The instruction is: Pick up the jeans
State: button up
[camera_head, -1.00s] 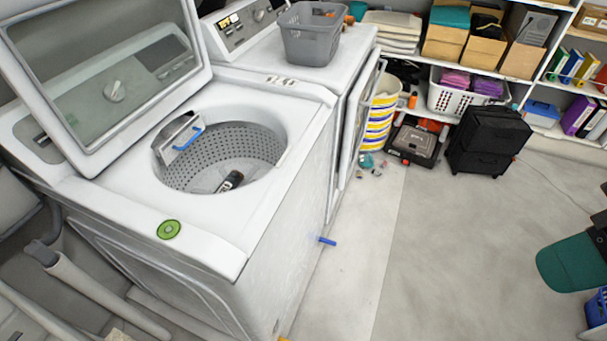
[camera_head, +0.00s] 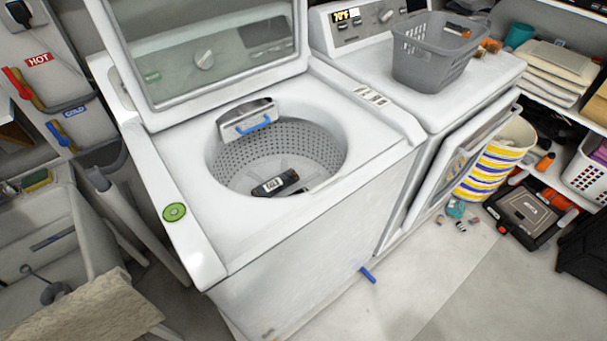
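I cannot make out any jeans in the present view. A small dark item with a pale label (camera_head: 276,184) lies at the bottom of the open top-loading washer (camera_head: 165,165); I cannot tell what it is. My gripper is not in view.
The washer's lid (camera_head: 205,60) stands raised. A grey basket (camera_head: 432,62) sits on the dryer (camera_head: 365,50), whose front door (camera_head: 460,165) is open. A sink (camera_head: 50,235) is at the left, with beige cloth (camera_head: 95,308) nearby. Clear floor (camera_head: 455,280) lies at lower right.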

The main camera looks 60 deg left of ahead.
aim_at(268, 188)
jog(key=i, duration=1.9)
jog(key=u, duration=3.8)
jog(key=i, duration=0.5)
